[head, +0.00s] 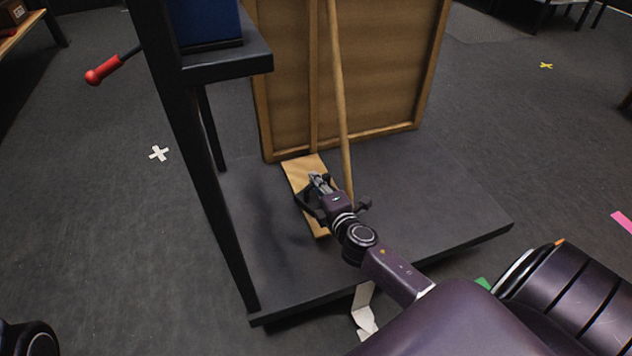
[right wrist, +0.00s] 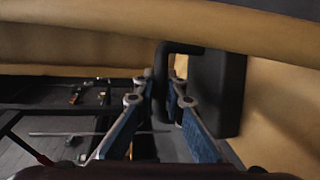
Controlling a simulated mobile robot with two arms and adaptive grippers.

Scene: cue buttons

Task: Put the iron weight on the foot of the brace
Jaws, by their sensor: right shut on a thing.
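My right gripper (head: 316,182) is over the pale wooden foot of the brace (head: 300,172), low above the dark platform. It is shut on the dark iron weight (right wrist: 215,92), by the bent handle (right wrist: 178,48) at its top. In the head view the weight is mostly hidden by the gripper. I cannot tell whether it touches the foot or hangs just above it. The brace's wooden pole (head: 338,95) leans up beside the gripper, in front of a framed brown panel (head: 385,70). My left gripper is not in view.
A dark platform (head: 440,190) carries the panel and foot; its right part is clear. A black upright frame (head: 190,170) with a shelf (head: 228,66) and a blue box (head: 208,22) stands at left. A red-handled lever (head: 103,70) sticks out beside it.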

